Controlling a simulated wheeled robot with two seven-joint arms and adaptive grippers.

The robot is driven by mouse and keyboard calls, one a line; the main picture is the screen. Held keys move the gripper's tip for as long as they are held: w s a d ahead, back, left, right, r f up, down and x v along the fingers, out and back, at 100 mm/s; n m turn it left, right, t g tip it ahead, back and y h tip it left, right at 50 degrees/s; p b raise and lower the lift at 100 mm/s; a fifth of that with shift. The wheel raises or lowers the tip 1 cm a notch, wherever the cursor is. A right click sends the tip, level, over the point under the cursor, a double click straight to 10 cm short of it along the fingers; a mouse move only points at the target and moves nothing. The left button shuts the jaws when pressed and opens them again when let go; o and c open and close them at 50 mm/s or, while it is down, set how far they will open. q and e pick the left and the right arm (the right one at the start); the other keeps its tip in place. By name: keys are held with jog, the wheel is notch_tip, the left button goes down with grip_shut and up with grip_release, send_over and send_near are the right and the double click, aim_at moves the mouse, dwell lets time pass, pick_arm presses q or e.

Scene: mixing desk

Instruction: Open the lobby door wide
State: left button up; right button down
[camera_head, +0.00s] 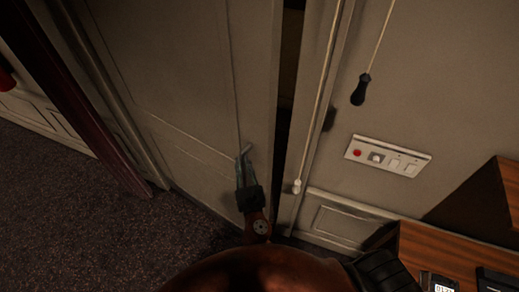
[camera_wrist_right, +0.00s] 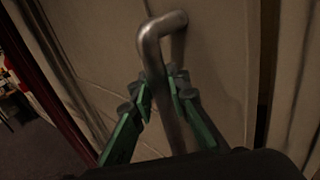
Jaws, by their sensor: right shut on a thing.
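The lobby door (camera_head: 190,80) is a pale panelled door. A dark gap shows along its right edge, beside the frame, so it stands slightly ajar. Its metal handle (camera_wrist_right: 160,35) is a bent bar in the right wrist view, and its tip (camera_head: 244,150) shows in the head view. My right gripper (camera_head: 243,172) is at the handle. In the right wrist view its green fingers (camera_wrist_right: 168,88) are shut on the bar, one on each side. My left gripper is not in view.
Right of the gap is a pale wall with a switch panel (camera_head: 388,156) and hanging cords, one with a dark pull (camera_head: 361,90). A wooden desk (camera_head: 440,252) stands at the lower right. Dark carpet (camera_head: 90,215) lies clear at the lower left, beside a dark red post (camera_head: 85,90).

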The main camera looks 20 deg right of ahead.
jog(key=s+a, duration=0.3)
jog(key=a, duration=0.3)
jog(key=c, duration=1.8)
grip_release()
jog(key=shift+s+a, duration=0.1)
jog(key=shift+s, duration=0.05)
jog(key=shift+c, duration=0.2)
jog(key=shift+r, duration=0.1)
